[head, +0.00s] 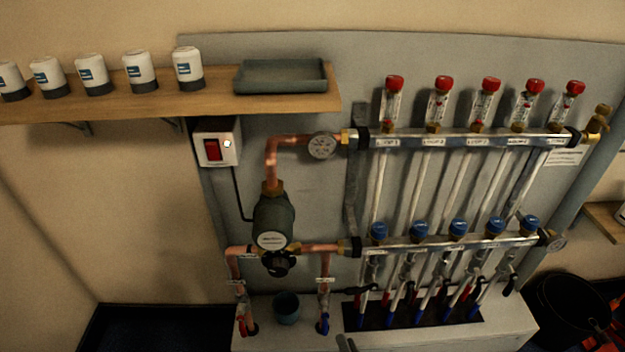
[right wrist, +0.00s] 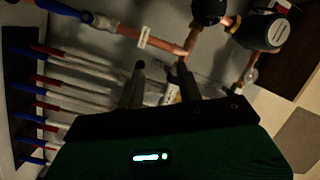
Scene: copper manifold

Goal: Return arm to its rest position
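My right gripper (right wrist: 160,75) shows in the right wrist view with its two dark fingers apart and nothing visibly held between them. Copper pipe with a white tag lies beyond the fingertips. In the head view only a small grey tip of the right gripper (head: 346,342) shows at the bottom edge, in front of the white cabinet below the manifold. My left gripper is in neither view. The copper manifold has an upper rail (head: 470,141) with red-capped flow meters and a lower rail (head: 455,244) with blue caps.
A pump (head: 273,222) stands left of the rails, with a switch box (head: 217,143) above it. A wooden shelf (head: 215,105) holds several white jars and a grey tray (head: 281,76). A small cup (head: 287,308) stands on the cabinet (head: 400,338). A black bucket (head: 570,305) is at lower right.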

